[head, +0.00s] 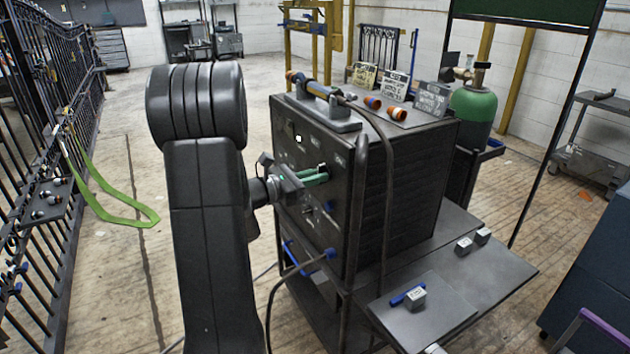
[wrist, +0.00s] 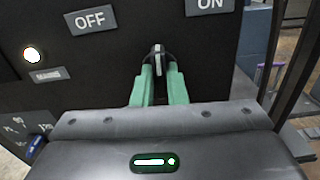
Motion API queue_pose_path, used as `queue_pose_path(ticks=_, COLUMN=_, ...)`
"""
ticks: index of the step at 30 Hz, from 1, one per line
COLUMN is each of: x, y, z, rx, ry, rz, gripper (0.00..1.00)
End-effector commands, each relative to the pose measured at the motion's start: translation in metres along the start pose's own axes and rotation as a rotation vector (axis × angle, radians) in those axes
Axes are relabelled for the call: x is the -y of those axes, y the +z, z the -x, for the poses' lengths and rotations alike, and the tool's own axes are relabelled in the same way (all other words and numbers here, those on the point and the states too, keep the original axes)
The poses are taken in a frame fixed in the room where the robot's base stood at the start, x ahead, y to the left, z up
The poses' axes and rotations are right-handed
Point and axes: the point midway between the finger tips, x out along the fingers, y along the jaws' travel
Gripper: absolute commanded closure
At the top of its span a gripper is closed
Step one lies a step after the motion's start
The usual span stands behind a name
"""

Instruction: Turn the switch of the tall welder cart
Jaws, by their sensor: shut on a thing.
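The tall welder cart (head: 410,185) stands right of centre in the head view, its dark front panel facing my arm. In the wrist view the panel (wrist: 125,55) carries an OFF label (wrist: 90,19) at upper left and an ON label (wrist: 210,4) at upper right. The switch (wrist: 157,58) is a small dark lever with a pale edge, standing roughly upright between the labels. My gripper (wrist: 158,78) has green fingers shut on the switch, one on each side. In the head view my gripper (head: 315,177) reaches the panel; the switch is hidden there.
A torch (head: 325,92), orange-ended pieces (head: 373,102) and signs (head: 397,85) are on the cart top. A green cylinder (head: 473,108) stands behind it. A side shelf (head: 480,285) juts out at right. A black gate (head: 50,130) lines the left; floor between is mostly clear.

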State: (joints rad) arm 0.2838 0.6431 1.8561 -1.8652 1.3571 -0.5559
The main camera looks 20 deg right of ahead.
Motion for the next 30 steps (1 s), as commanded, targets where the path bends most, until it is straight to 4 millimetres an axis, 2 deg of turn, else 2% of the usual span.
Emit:
queue_pose_path(ticks=3, x=0.0, y=-0.0059, z=0.0003, rx=0.0, ry=0.001, rz=-0.079, gripper=1.0)
queue_pose_path(ticks=18, x=-0.0003, y=-0.0057, z=0.0004, rx=0.0, ry=0.002, rz=-0.477, gripper=1.0)
queue_pose_path(ticks=30, x=-0.0005, y=-0.0024, z=0.0003, rx=-0.001, ry=0.0, rz=-0.64, gripper=1.0)
